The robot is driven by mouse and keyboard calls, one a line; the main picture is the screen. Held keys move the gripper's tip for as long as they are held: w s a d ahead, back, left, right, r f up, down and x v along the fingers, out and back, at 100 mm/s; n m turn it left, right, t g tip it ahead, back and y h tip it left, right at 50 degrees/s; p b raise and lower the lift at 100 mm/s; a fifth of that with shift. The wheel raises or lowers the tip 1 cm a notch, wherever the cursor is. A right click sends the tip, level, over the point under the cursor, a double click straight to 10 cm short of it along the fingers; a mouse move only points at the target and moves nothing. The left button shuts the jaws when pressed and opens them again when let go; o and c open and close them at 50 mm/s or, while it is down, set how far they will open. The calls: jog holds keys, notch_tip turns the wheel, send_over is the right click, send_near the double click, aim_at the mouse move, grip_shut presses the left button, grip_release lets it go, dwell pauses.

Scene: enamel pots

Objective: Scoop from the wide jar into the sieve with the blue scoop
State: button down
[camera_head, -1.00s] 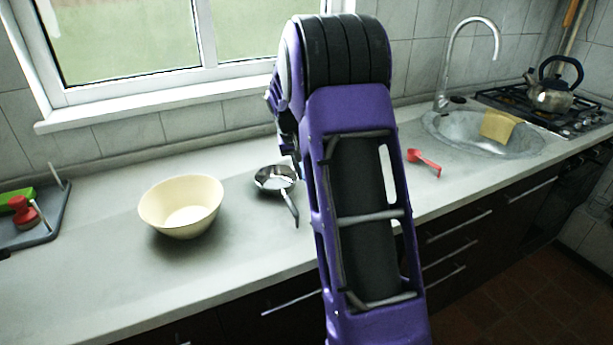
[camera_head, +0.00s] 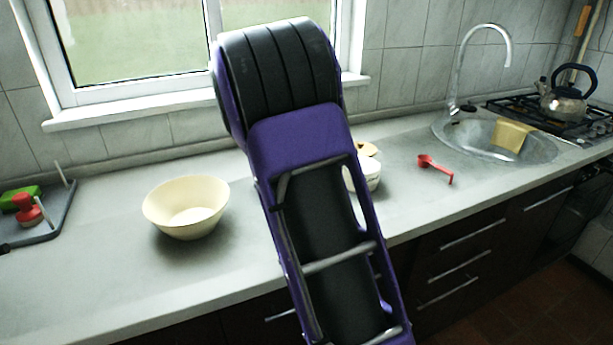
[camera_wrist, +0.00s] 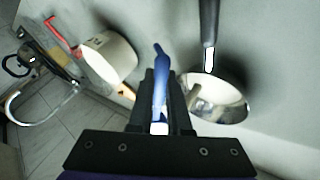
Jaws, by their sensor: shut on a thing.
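My gripper (camera_wrist: 160,98) is shut on the blue scoop (camera_wrist: 160,72) in the wrist view. Part of the scoop sticks out past the fingers; its bowl is not clearly seen. The white wide jar (camera_wrist: 108,57) stands to the left of the fingers in the wrist view; in the head view it partly shows (camera_head: 367,180) behind my arm. The sieve, a round metal vessel (camera_wrist: 238,108) with a dark handle (camera_wrist: 208,25), lies right of the fingers. My arm hides the sieve and gripper in the head view.
A cream bowl (camera_head: 186,207) stands on the counter at left, with a grey tray (camera_head: 52,219) beyond it. A red scoop (camera_head: 436,168) lies right of the jar. The sink (camera_head: 470,140) is farther right.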

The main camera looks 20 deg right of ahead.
jog(key=h, duration=0.4)
jog(key=shift+d+f+n+t, duration=0.1)
jog(key=shift+f+n+t, duration=0.2)
jog(key=shift+f+t, duration=0.1)
jog(key=shift+r+h, duration=0.1)
jog(key=shift+h, duration=0.3)
jog(key=shift+a+h, duration=0.4)
jog(key=shift+h, duration=0.1)
jog(key=shift+a+r+h, duration=0.1)
jog(key=shift+h, duration=0.2)
jog(key=shift+r+t+h, duration=0.3)
jog(key=shift+r+h, duration=0.3)
jog(key=shift+d+r+t+h, duration=0.2)
jog(key=shift+r+h, duration=0.35)
jog(key=shift+r, duration=0.55)
jog(key=shift+d+r+t+h, duration=0.15)
jog(key=shift+r+h, duration=0.4)
jog(key=shift+r, duration=0.5)
